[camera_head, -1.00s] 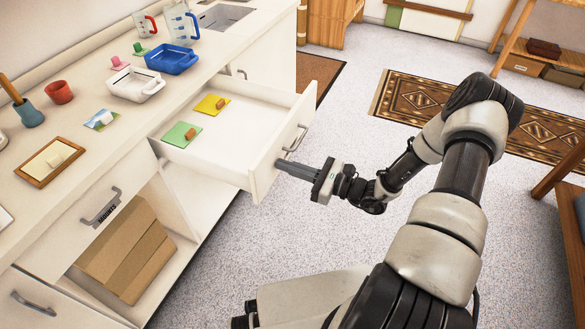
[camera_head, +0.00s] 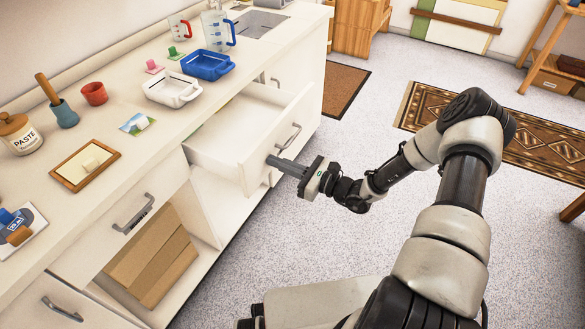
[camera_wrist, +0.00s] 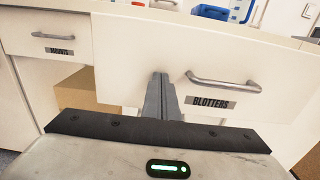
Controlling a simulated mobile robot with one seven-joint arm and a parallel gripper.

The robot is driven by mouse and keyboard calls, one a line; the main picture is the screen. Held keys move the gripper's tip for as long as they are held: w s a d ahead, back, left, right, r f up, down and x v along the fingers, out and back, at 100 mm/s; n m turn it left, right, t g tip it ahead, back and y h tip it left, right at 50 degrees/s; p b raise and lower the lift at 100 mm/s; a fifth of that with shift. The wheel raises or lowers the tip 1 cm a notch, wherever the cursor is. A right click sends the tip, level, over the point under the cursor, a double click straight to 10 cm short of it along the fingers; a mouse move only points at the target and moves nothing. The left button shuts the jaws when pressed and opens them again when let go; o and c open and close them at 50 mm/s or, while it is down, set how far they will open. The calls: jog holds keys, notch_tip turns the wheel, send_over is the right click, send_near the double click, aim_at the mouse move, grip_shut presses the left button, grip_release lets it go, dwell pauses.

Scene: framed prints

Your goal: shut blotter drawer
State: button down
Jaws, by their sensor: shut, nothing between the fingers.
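The blotter drawer (camera_head: 250,135) is partly open and juts out from the white cabinet. In the wrist view its front (camera_wrist: 225,65) bears a "BLOTTERS" label (camera_wrist: 210,102) and a bar handle (camera_wrist: 224,83). My gripper (camera_head: 272,160) is shut and empty. Its fingertips are at the drawer front, left of the handle, and appear to touch it. In the wrist view the fingers (camera_wrist: 160,80) point at the front, left of the label.
The countertop (camera_head: 110,125) holds a blue tray (camera_head: 207,65), a white tray (camera_head: 171,89), a paste jar (camera_head: 19,134) and framed pieces. A "MOUNTS" drawer (camera_wrist: 60,37) sits to the left, above a cardboard box (camera_head: 153,255). The floor to the right is open.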

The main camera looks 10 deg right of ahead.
aim_at(225, 150)
jog(key=b+x, duration=0.2)
jog(key=x, duration=1.7)
jog(key=shift+w+a+f, duration=0.1)
jog(key=shift+w+a, duration=0.05)
jog(key=shift+a, duration=0.15)
jog(key=shift+w+a+b, duration=0.35)
jog(key=shift+w+a, duration=0.05)
jog(key=shift+a, duration=0.1)
jog(key=shift+w+a+r, duration=0.1)
jog(key=shift+r, duration=0.2)
